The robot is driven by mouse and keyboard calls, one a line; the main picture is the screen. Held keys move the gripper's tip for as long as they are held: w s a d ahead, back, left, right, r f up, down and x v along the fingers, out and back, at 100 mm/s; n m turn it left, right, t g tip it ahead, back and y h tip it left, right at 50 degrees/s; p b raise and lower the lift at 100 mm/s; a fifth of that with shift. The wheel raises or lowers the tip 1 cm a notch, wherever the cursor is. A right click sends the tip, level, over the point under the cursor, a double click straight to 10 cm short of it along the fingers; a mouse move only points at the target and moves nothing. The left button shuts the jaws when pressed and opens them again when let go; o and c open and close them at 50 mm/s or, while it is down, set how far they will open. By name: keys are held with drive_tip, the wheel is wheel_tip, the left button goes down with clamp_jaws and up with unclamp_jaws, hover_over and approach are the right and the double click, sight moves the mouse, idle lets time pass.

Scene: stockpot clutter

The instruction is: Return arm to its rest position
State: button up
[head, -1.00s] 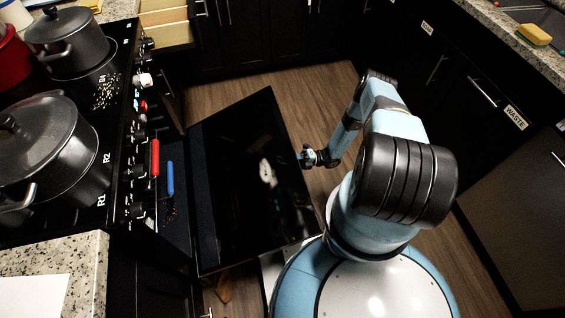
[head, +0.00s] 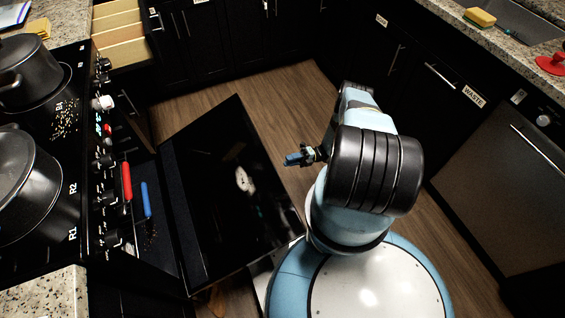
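My arm is blue and black and rises from my round base. It is folded in close above the base, with its big black joint toward the camera. My gripper (head: 293,159) sticks out to the left of the arm, small in the head view, above the right edge of the open oven door (head: 205,150). Its fingers are too small to tell whether they are open or shut, and I see no clear object in them.
The stove (head: 60,130) with dark pots (head: 28,70) stands at left. A red handle (head: 126,181) and a blue handle (head: 146,200) show by the oven. An open drawer (head: 118,32) is at the back left. Wooden floor (head: 285,100) is clear behind my arm. Dark cabinets line the right.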

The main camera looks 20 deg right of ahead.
drive_tip(key=shift+d+f, duration=0.15)
drive_tip(key=shift+d, duration=0.3)
idle(0.3)
